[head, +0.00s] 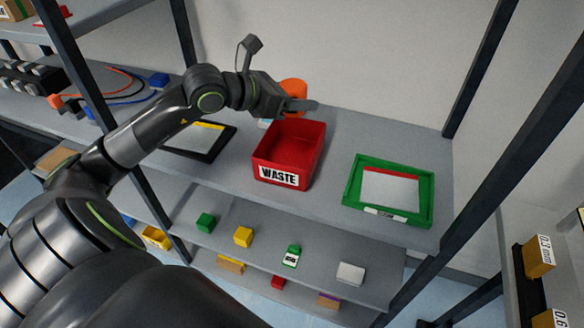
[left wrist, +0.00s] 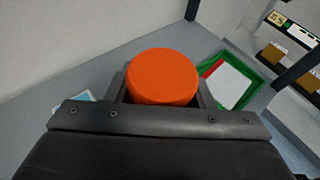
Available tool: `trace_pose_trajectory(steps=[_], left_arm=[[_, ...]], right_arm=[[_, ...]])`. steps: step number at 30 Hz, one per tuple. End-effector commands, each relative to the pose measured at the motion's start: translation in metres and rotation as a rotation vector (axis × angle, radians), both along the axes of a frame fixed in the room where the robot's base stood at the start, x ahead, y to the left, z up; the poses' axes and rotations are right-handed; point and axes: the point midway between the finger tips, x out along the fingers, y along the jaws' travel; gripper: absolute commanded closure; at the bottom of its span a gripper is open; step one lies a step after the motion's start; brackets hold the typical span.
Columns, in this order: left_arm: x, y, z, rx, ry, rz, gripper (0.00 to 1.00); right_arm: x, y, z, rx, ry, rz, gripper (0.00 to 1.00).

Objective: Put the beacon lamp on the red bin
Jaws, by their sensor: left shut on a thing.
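The orange beacon lamp (head: 293,88) is held between the fingers of my left gripper (head: 298,104). It also shows in the left wrist view (left wrist: 162,76), its round orange top filling the space between the fingers. The red bin (head: 262,152), labelled WASTE, stands on the grey shelf. In the head view the lamp and gripper appear at the bin's far edge; whether the lamp touches the bin cannot be told. The lower part of the lamp is hidden by the gripper. My right gripper is not in view.
A green tray (head: 352,184) with a white sheet lies right of the bin. A dark-framed tablet-like board (head: 226,131) lies to its left. Dark shelf posts (head: 483,68) rise at right and left. A lower shelf holds several small blocks. Bare shelf separates bin and tray.

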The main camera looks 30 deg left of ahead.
Motion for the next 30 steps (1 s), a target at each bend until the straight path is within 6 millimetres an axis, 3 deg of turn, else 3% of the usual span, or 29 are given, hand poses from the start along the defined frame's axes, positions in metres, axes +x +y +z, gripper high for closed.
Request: trace_pose_trajectory(steps=[5, 12, 24, 30], left_arm=[[0.007, 0.008, -0.004, -0.005, 0.003, 0.039, 0.77], [0.006, 0.009, -0.045, -0.005, 0.004, 0.042, 0.77], [0.006, 0.009, -0.091, -0.003, 0.003, 0.041, 0.77], [0.006, 0.009, -0.093, 0.000, 0.000, 0.039, 0.77]], right_arm=[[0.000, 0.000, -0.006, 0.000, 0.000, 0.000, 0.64], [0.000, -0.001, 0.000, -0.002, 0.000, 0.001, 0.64], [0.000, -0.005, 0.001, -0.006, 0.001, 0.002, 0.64], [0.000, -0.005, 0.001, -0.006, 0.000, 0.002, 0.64]])
